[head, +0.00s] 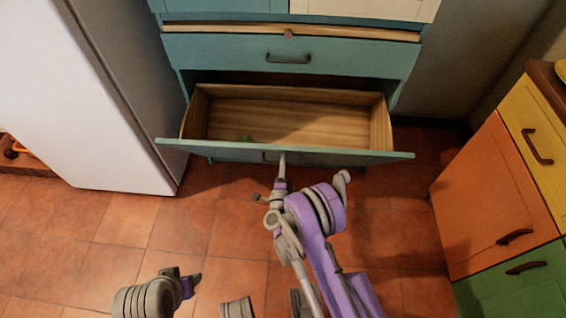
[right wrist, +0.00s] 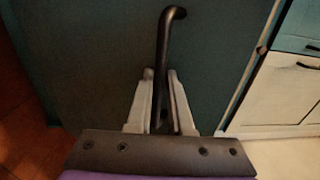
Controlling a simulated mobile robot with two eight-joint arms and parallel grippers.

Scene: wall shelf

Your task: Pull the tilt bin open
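The tilt bin is the lowest unit of the teal cabinet. Its teal front (head: 350,158) leans out and its wooden inside (head: 290,115) shows from above, so it stands open. My right gripper (head: 282,158) is at the middle of the front's upper edge. In the right wrist view the fingers (right wrist: 160,85) lie on both sides of the dark bar handle (right wrist: 165,45), close against it. The handle is mostly hidden in the head view. Part of my left arm (head: 165,290) is low at the left, away from the bin; its fingertips are not clear.
A closed teal drawer (head: 240,54) with a dark handle is above the bin. A white fridge (head: 105,110) stands left; orange, yellow and green cabinets (head: 490,190) stand right. Tiled floor (head: 225,240) lies in front.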

